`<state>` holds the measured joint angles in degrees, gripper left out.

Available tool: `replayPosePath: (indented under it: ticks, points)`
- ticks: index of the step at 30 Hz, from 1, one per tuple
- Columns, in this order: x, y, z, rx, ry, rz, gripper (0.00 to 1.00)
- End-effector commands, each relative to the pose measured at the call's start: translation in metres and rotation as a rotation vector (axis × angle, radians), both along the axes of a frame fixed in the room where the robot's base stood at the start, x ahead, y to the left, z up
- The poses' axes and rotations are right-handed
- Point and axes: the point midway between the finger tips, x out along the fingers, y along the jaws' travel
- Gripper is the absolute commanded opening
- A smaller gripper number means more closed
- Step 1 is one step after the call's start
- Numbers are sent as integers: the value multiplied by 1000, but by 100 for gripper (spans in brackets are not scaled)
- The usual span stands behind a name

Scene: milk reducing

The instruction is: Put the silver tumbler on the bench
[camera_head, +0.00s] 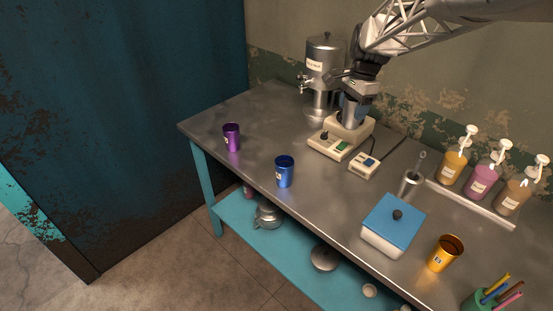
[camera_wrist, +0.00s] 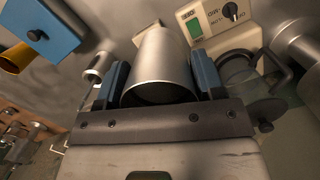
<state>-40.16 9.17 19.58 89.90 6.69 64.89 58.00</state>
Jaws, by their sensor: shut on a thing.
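The silver tumbler (camera_head: 350,119) is in my gripper (camera_head: 355,104), at the cream heater-like device (camera_head: 328,146) on the grey metal bench (camera_head: 255,112). I cannot tell whether the tumbler touches the device or hangs just above it. In the wrist view the tumbler (camera_wrist: 162,62) lies between the two blue finger pads of my gripper (camera_wrist: 160,80), which is shut on it. The pads and the arm hide part of the tumbler in the head view.
A large steel dispenser (camera_head: 324,75) stands behind. A purple cup (camera_head: 231,138) and a blue cup (camera_head: 284,172) stand left. The bench's left-centre is clear.

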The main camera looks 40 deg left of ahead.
Motion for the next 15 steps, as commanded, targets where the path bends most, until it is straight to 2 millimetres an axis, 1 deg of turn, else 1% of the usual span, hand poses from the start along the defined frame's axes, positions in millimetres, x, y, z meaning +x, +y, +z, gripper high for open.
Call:
replayPosePath:
  ticks: [1,3,8,15]
  points:
    - [-11,12,-2,0,0,23,38]
    - [-24,26,-5,1,0,55,38]
    - [-55,56,-12,0,0,124,38]
    - [-105,98,-23,0,0,229,38]
